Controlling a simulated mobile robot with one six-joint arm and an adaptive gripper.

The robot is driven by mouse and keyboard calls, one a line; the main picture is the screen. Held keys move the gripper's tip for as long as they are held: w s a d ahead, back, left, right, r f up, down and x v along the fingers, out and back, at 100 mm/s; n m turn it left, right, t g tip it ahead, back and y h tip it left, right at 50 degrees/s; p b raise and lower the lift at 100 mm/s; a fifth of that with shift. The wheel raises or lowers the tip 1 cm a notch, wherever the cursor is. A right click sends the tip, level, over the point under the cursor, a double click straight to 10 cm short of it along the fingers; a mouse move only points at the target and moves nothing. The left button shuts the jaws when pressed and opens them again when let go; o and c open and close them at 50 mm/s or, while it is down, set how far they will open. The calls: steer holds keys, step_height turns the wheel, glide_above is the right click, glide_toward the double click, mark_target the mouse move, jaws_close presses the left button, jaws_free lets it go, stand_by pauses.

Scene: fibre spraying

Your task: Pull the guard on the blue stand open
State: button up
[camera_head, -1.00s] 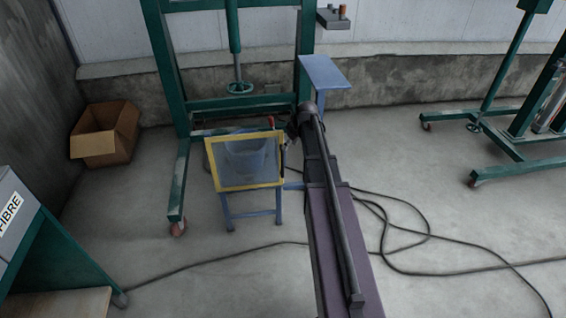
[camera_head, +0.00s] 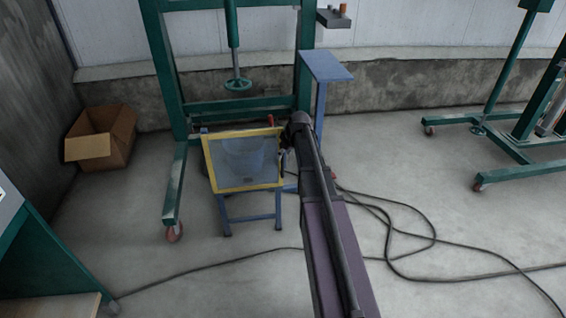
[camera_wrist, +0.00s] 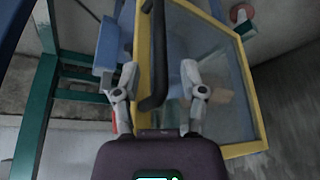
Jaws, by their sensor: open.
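The guard (camera_head: 243,160) is a clear panel in a yellow frame on the front of the blue stand (camera_head: 250,217). It looks shut in the head view, covering a bucket-like shape behind it. In the wrist view the guard (camera_wrist: 215,85) stands tilted, with a black bar handle (camera_wrist: 152,60) along its near frame edge. My gripper (camera_wrist: 160,78) is open, with one finger on each side of the handle's lower part. I cannot tell whether either finger touches it. In the head view my arm reaches the guard's right edge and hides the fingers.
A green frame (camera_head: 172,190) surrounds the stand on the left and back. A small blue table (camera_head: 326,66) stands behind my arm. Black cables (camera_head: 405,235) lie on the floor at right. A cardboard box (camera_head: 100,140) sits at left, and a green-legged bench (camera_head: 50,265) at front left.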

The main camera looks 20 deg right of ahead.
steer(key=shift+b+x, duration=1)
steer(key=shift+x, duration=0.4)
jaws_close()
